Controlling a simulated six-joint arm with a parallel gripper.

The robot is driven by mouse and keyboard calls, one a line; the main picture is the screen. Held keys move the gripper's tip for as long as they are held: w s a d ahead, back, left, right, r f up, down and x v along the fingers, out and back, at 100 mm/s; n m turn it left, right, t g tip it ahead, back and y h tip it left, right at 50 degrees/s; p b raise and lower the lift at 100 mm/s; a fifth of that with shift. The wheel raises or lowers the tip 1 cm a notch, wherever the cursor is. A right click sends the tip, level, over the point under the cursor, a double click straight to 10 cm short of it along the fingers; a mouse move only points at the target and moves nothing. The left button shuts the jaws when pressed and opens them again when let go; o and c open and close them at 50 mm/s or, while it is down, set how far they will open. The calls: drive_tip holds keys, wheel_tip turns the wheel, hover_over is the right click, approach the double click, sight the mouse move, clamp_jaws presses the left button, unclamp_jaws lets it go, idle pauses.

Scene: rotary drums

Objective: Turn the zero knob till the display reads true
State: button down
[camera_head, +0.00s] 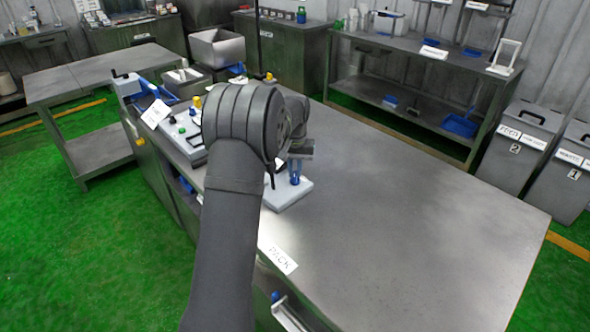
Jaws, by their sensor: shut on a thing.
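My gripper (299,151) shows only in part behind my forearm and wrist, low over the middle-left of the bench. It is at a small device with a white base plate (292,194) and a blue upright part (295,172). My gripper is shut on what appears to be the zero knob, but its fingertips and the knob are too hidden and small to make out. I cannot see a display or any reading; my arm covers part of the device.
The steel bench (400,220) is clear to the right. A light panel with green and black knobs (186,133) stands left of my arm. A PACK label (278,259) lies near the front edge. Shelves (420,60) and grey bins (527,140) stand beyond.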

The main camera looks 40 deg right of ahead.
sight(295, 173)
drive_tip(key=c, duration=1.4)
unclamp_jaws()
drive_tip(key=shift+c, duration=0.2)
wheel_tip(295, 173, up, 18)
drive_tip(key=shift+f, duration=0.25)
wheel_tip(295, 173, down, 18)
drive_tip(key=shift+r, duration=0.25)
drive_tip(key=shift+r, duration=0.1)
